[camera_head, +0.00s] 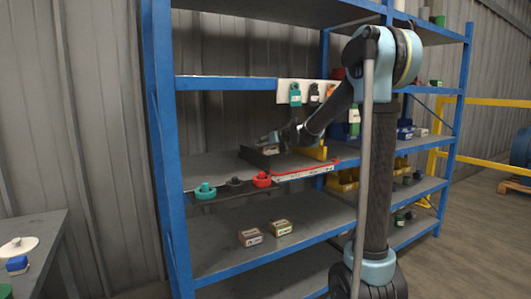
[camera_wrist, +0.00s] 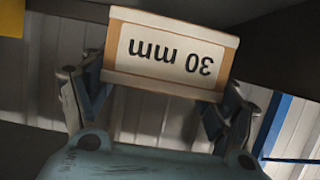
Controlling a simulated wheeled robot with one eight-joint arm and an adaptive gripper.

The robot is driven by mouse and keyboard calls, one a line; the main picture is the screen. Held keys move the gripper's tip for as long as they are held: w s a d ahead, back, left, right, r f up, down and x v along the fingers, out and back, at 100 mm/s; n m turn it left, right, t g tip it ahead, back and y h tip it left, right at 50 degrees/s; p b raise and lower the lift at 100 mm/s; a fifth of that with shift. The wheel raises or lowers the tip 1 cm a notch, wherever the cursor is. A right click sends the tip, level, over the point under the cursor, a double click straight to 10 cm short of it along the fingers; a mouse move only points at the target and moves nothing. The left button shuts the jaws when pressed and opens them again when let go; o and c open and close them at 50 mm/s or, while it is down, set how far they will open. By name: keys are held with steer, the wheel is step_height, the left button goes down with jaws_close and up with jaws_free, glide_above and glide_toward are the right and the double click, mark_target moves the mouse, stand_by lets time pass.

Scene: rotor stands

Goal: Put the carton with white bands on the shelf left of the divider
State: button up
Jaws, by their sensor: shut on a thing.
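My gripper (camera_head: 272,138) is shut on a brown carton (camera_wrist: 170,52). In the wrist view the carton has pale bands along its edges and a white label reading "30 mm", upside down. The fingers grip it from both sides. In the head view the held carton (camera_head: 270,150) is small and partly hidden, above the middle shelf (camera_head: 210,170). A dark upright plate (camera_head: 256,158), which looks like the divider, stands on that shelf just below the gripper. I cannot tell which side of it the carton is over, or whether they touch.
Two other cartons, one brown (camera_head: 250,237) and one yellowish (camera_head: 281,228), sit on the shelf below. Teal (camera_head: 205,190) and red (camera_head: 262,180) knob-like parts line the middle shelf's front. A blue post (camera_head: 165,150) bounds the left side. The middle shelf's left part looks clear.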

mark_target(271, 147)
steer(key=shift+w+a, duration=0.6)
steer(key=shift+w, duration=0.2)
steer(key=shift+s+d+f, duration=0.1)
steer(key=shift+f, duration=1.65)
steer(key=o, duration=1.3)
steer(key=v, duration=1)
steer(key=shift+s+d+r, duration=0.15)
steer(key=shift+s, duration=0.15)
steer(key=shift+s+d+r, duration=0.25)
steer(key=shift+s+d, duration=0.1)
steer(key=shift+s, duration=0.15)
